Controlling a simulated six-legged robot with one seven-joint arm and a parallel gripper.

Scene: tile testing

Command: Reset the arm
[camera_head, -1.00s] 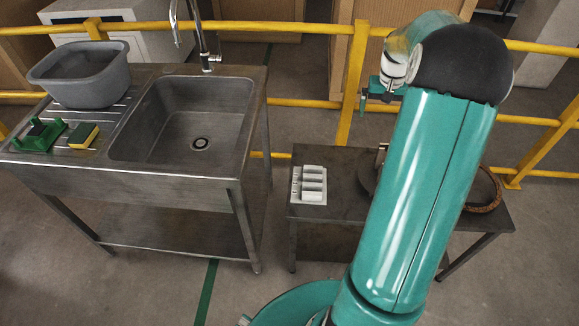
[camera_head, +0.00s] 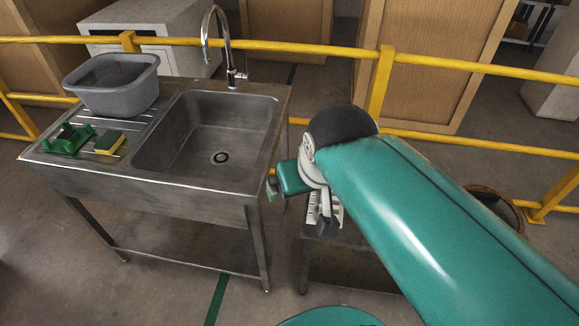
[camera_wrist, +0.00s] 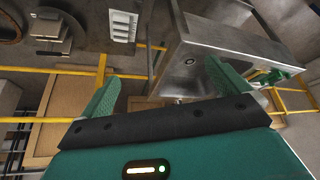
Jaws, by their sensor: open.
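My teal arm (camera_head: 420,210) reaches from the lower right toward the middle of the head view, with its black joint near the sink's right edge. My gripper (camera_head: 272,187) shows small beside the sink's front right corner, partly hidden by the arm. In the wrist view, my gripper (camera_wrist: 163,88) has its two green fingers spread wide apart. Nothing is held between them.
A metal sink (camera_head: 255,112) stands left, with a grey tub (camera_head: 115,85), a green holder (camera_head: 68,140) and a sponge (camera_head: 109,142). A low table (camera_head: 340,262) with a white rack (camera_wrist: 123,27) is partly behind my arm. Yellow railing (camera_head: 450,68) runs behind.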

